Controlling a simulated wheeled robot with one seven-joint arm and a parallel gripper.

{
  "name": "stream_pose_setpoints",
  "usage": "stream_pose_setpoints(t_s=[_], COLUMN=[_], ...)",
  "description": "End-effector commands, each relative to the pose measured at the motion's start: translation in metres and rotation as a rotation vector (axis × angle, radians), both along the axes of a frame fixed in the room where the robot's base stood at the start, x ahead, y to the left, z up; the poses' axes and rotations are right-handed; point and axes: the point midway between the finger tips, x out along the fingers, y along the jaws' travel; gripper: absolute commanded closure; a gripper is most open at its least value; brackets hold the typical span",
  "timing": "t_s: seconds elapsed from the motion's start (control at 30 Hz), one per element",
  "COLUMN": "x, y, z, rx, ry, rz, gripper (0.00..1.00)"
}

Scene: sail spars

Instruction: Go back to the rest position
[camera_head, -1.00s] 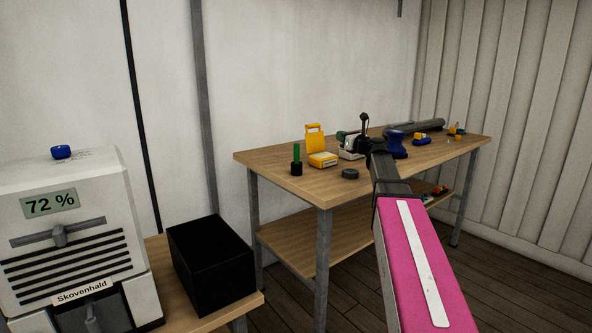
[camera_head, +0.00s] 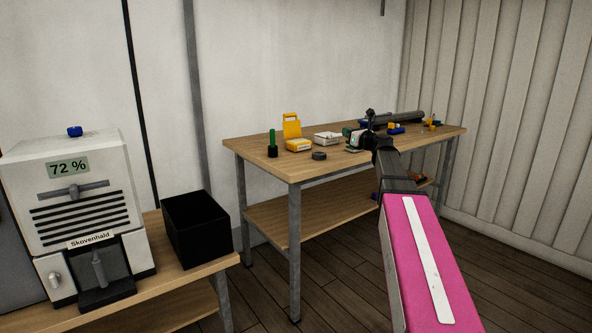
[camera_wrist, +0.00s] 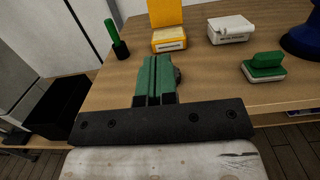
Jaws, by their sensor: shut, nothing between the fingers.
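My gripper (camera_wrist: 156,62) is shut, its two green fingers side by side with nothing between them. In the wrist view it hovers over the front part of the wooden workbench (camera_wrist: 210,85). It partly hides a dark round piece behind its fingers. In the head view my arm reaches forward with its dark end at the front edge of the workbench (camera_head: 258,152). The gripper's fingers are hard to make out there.
On the bench stand a green-handled tool (camera_head: 272,142), yellow case (camera_head: 292,127), white box (camera_head: 327,138), grey disc (camera_head: 319,156) and green-and-white block (camera_wrist: 264,66). A black bin (camera_head: 205,245) and white machine (camera_head: 80,195) stand left. Floor before the bench is clear.

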Motion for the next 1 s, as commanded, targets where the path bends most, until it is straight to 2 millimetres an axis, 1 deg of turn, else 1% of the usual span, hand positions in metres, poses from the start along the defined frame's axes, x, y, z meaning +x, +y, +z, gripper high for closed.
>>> stream_pose_setpoints(t_s=[0.07,0.27,0.37,0.47,0.57,0.67,0.77,0.87,0.9,0.97,1.0], x=[0.000,-0.008,-0.012,-0.018,-0.027,-0.038,-0.053,-0.076,-0.088,-0.109,-0.124], y=[0.000,0.009,0.014,0.020,0.027,0.034,0.043,0.052,0.056,0.060,0.062], z=[0.000,-0.026,-0.041,-0.061,-0.084,-0.113,-0.148,-0.193,-0.215,-0.248,-0.271], rx=[0.000,-0.114,-0.182,-0.264,-0.370,-0.496,-0.647,-0.844,-0.937,-1.083,-1.179], ry=[0.000,-0.010,-0.017,-0.025,-0.037,-0.051,-0.071,-0.100,-0.117,-0.145,-0.167], rz=[0.000,0.012,0.021,0.036,0.057,0.090,0.139,0.222,0.267,0.351,0.415], gripper=[1.00,1.00,1.00,1.00,1.00,1.00,1.00,1.00,1.00,1.00,1.00])
